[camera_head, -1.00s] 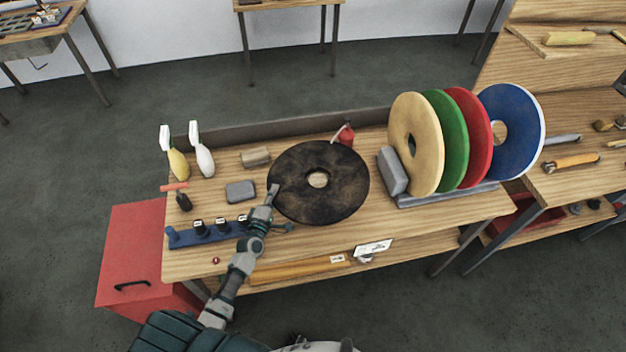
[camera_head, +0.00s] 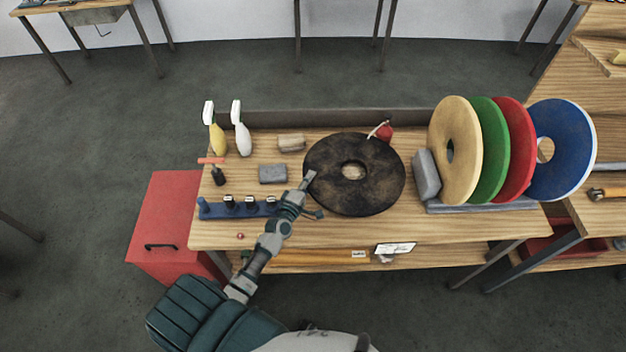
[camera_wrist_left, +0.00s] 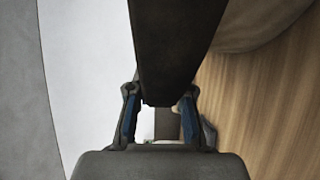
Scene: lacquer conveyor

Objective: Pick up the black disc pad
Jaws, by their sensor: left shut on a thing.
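The black disc pad (camera_head: 375,192) is a large dark, mottled disc with a round hole in its middle, above the wooden workbench (camera_head: 400,228). My left gripper (camera_head: 309,181) is at the disc's left edge, shut on it. In the left wrist view the disc (camera_wrist_left: 175,45) is seen edge-on as a dark band running between the two fingers of the gripper (camera_wrist_left: 160,110). I cannot tell for certain how far it is off the bench top. My right gripper is not in view.
Cream (camera_head: 450,180), green, red and blue discs stand upright in a rack at right. Two spray bottles (camera_head: 241,135), a grey block (camera_head: 272,174), a tan block (camera_head: 291,143) and a blue tool holder (camera_head: 215,211) sit at left. A red cabinet (camera_head: 165,220) stands left of the bench.

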